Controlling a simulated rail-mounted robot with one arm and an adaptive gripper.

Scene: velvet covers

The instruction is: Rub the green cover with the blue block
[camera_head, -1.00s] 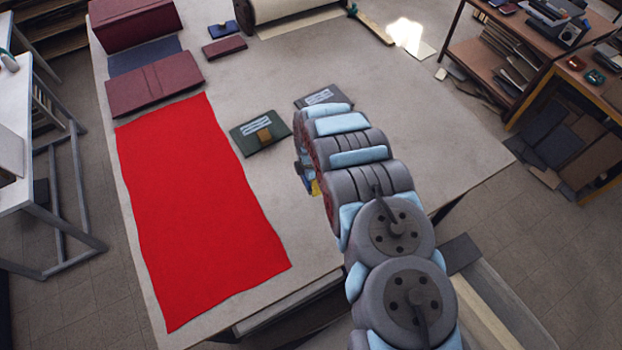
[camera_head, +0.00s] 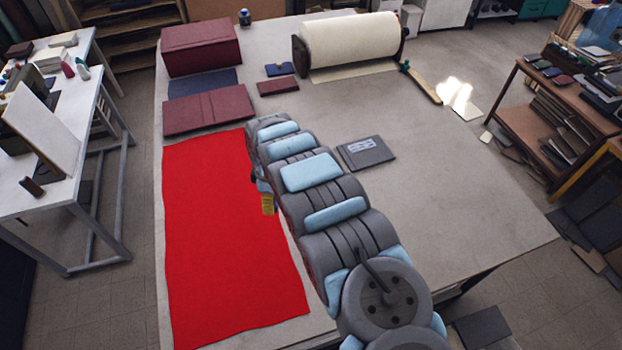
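The green cover is hidden behind my arm in the head view. A dark grey cover (camera_head: 366,152) with a pale label lies flat on the table, right of my arm. My gripper (camera_head: 264,192) shows only in part at the left side of my arm, over the right edge of the red cloth. A small yellow piece (camera_head: 267,204) shows at its lower end; I cannot tell whether it is a fingertip or something held. The fingers are too hidden to tell open from shut. I cannot make out a blue block.
A red cloth (camera_head: 225,250) covers the table's left side. Maroon covers (camera_head: 209,110), a maroon box (camera_head: 201,48), a small blue item (camera_head: 280,69) and a large cream roll (camera_head: 350,44) stand behind. The table (camera_head: 460,180) is bare at right.

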